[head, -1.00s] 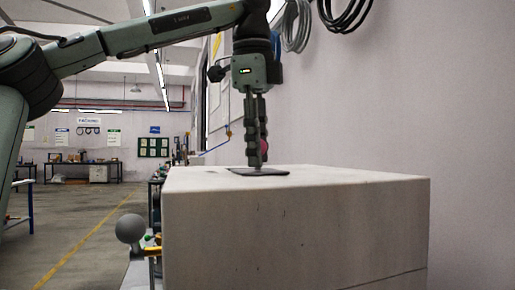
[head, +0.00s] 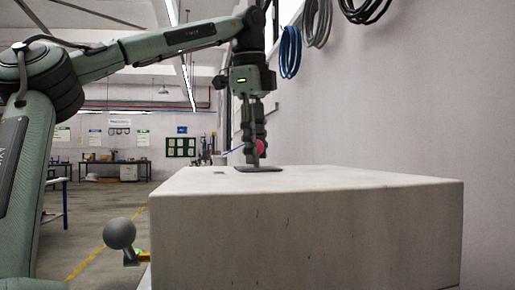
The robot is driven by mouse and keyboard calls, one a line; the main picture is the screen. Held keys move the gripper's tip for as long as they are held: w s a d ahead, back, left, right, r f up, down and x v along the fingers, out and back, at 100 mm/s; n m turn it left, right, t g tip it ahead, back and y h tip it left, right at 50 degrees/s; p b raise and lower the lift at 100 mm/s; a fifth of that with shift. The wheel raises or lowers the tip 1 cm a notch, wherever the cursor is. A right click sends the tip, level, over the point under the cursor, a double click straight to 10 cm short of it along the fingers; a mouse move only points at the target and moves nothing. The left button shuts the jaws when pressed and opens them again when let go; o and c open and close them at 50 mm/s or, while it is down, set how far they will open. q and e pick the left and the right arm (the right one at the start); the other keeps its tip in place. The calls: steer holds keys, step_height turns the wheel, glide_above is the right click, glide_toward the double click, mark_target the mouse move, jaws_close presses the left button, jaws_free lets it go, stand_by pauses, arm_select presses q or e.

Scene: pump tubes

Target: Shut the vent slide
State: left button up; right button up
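A flat dark plate (head: 276,169), likely the vent slide, lies on the top of a big pale block (head: 310,235). A small dark patch (head: 219,172) shows on the top, left of the plate. My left gripper (head: 253,161) points straight down, its fingertips at the plate. Whether they touch it is not clear. The two fingers look close together, and I cannot tell whether they are shut on anything. A round pink knob (head: 260,147) shows beside the fingers, partly hidden by them. My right gripper is out of view.
A grey ball on a stem (head: 119,233) stands left of the block, beside a yellow part (head: 143,254). A plain wall rises at the right, with a blue hose coil (head: 290,52) hanging high. The top right of the block is bare.

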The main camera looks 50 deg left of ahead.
arm_select(q)
steer(key=o, duration=0.3)
steer(key=shift+a, duration=0.1)
steer(key=shift+o, duration=0.2)
steer(key=v, duration=0.7)
steer(key=shift+r, duration=0.2)
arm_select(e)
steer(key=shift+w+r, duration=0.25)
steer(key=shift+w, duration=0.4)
